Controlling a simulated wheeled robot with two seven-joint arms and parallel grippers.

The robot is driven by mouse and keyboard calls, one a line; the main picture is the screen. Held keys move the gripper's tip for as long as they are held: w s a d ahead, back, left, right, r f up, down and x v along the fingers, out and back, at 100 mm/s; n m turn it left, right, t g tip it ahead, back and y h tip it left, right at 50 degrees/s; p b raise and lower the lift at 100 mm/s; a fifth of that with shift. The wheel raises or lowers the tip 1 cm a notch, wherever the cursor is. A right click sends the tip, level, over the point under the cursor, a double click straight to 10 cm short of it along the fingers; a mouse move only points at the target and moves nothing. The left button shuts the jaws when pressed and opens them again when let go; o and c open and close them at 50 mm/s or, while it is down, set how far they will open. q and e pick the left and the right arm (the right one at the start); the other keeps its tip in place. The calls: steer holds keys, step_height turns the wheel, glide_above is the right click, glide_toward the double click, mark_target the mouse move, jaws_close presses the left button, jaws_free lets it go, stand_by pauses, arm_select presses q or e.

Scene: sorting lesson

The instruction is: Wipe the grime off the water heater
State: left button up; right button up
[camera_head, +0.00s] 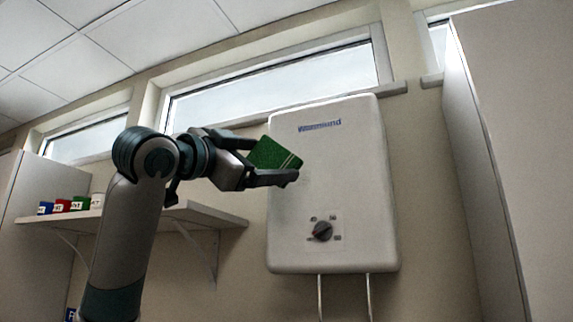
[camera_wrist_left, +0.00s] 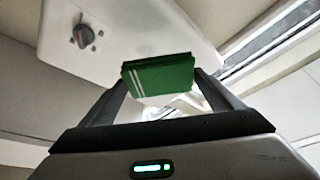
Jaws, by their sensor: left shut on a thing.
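The water heater (camera_head: 350,180) is a white box on the wall, with a dark knob (camera_head: 322,231) low on its front. It also shows in the left wrist view (camera_wrist_left: 140,30). My left gripper (camera_head: 284,160) is shut on a green sponge or cloth block (camera_head: 272,155) with pale stripes, held at the left part of the heater's front. The green block is between the fingers in the left wrist view (camera_wrist_left: 158,75). I cannot tell whether it touches the heater. A faint greyish smudge shows on the front below the gripper. My right gripper is not in view.
A wall shelf (camera_head: 225,218) at the left holds several small coloured containers (camera_head: 72,203). Two pipes (camera_head: 368,295) run down from the heater. A tall pale cabinet (camera_head: 515,150) stands at the right. A window (camera_head: 275,85) with a sill is above.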

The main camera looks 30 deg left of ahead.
arm_select(q)
steer(key=w+f, duration=0.2)
steer(key=w, duration=0.4)
steer(key=shift+w+a+p, duration=0.2)
steer(key=shift+w+p, duration=0.15)
steer(key=shift+p, duration=0.05)
steer(key=shift+w+p, duration=0.45)
steer(key=shift+w, duration=0.55)
stand_by(1.0)
steer(key=shift+d, duration=0.1)
steer(key=shift+d, duration=1.9)
steer(key=shift+w+a, duration=0.1)
steer(key=shift+w, duration=0.05)
steer(key=shift+a, duration=0.1)
steer(key=shift+a, duration=1.9)
